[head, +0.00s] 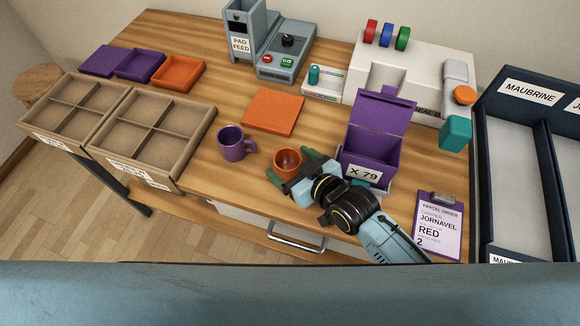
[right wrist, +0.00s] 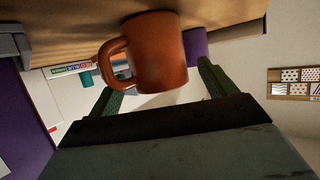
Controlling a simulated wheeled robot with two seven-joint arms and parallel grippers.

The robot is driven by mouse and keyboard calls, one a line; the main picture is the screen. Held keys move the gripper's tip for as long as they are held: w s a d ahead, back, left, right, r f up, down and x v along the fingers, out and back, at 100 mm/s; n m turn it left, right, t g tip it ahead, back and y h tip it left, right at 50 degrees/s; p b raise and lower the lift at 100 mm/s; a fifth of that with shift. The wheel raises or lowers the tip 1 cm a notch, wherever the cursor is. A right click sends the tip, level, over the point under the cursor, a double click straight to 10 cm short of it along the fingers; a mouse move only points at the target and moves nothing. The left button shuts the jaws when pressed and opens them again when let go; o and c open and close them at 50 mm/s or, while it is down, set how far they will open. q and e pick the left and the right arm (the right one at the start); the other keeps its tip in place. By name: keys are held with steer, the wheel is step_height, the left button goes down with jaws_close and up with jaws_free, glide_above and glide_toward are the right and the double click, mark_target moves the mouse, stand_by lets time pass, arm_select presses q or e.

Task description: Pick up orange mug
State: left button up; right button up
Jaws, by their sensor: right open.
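The orange mug (head: 287,161) stands upright near the front edge of the wooden table. In the right wrist view the orange mug (right wrist: 160,52) fills the upper middle, with its handle to the left. My right gripper (head: 290,166) is open, with one green fingertip on each side of the mug at its near side. In the right wrist view the gripper (right wrist: 158,82) has its fingers spread apart below the mug, and I cannot tell whether they touch it. My left gripper is not in view.
A purple mug (head: 232,143) stands left of the orange one. A purple box (head: 370,155) marked X 79 stands close on the right, beside my right arm. An orange mat (head: 272,111) lies behind. Divided crates (head: 165,130) stand at the left, a clipboard (head: 438,225) at the right.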

mark_target(280, 156)
steer(key=x, duration=0.3)
steer(key=shift+w, duration=0.1)
steer(key=c, duration=1.2)
